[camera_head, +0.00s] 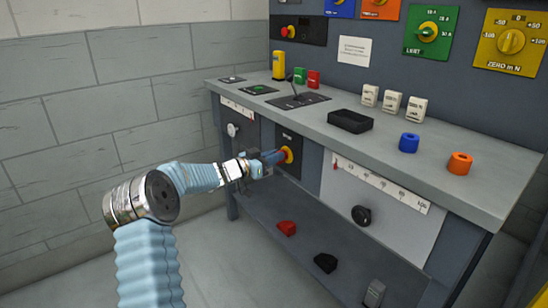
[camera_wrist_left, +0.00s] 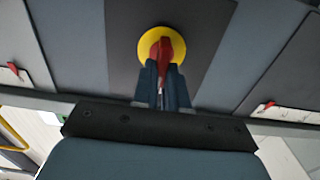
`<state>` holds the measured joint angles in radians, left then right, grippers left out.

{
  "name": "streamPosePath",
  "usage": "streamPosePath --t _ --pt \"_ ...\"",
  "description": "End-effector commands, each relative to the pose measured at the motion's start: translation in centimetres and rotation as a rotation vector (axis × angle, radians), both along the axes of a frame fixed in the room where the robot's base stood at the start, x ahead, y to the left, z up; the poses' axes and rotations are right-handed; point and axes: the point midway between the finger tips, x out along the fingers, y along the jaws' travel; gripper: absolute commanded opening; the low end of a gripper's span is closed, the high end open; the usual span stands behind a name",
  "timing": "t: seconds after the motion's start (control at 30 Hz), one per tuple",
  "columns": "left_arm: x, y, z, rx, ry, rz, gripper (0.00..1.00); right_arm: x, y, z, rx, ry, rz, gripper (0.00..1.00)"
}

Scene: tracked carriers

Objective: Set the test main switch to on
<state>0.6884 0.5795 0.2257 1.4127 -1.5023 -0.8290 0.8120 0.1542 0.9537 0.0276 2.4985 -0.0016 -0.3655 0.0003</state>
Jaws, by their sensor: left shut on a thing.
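The main switch is a red handle on a round yellow plate (camera_head: 288,155), set on a dark panel (camera_head: 289,139) in the front of the bench. In the left wrist view the red handle (camera_wrist_left: 164,54) stands in front of the yellow plate (camera_wrist_left: 146,46). My left gripper (camera_head: 272,156) reaches it from the left. Its two fingers (camera_wrist_left: 162,84) are shut on the red handle and hide its lower part. The switch's markings are too small to read. My right gripper is not in view.
A black knob (camera_head: 361,215) is on the front right. Red and black pieces lie on the lower shelf (camera_head: 300,255).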

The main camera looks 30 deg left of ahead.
Motion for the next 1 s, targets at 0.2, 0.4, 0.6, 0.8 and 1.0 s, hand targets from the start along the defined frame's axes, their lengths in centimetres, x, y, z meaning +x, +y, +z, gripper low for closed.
streamPosePath --t 0.2,0.4,0.6,0.8,1.0 --pt "0.0 0.0 -0.1 0.017 -0.007 -0.001 0.0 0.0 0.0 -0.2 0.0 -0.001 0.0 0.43" --pt "-0.1 -0.1 -0.2 0.091 -0.038 0.0 0.0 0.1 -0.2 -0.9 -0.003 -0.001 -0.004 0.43" --pt "-0.1 -0.3 -0.3 0.232 -0.097 -0.001 0.0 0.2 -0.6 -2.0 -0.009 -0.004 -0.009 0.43" --pt "-0.2 -0.5 -0.5 0.407 -0.17 -0.001 0.0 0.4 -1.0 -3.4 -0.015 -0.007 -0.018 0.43" --pt "-0.3 -0.7 -0.7 0.583 -0.241 -0.001 0.0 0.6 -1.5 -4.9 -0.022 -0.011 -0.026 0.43"
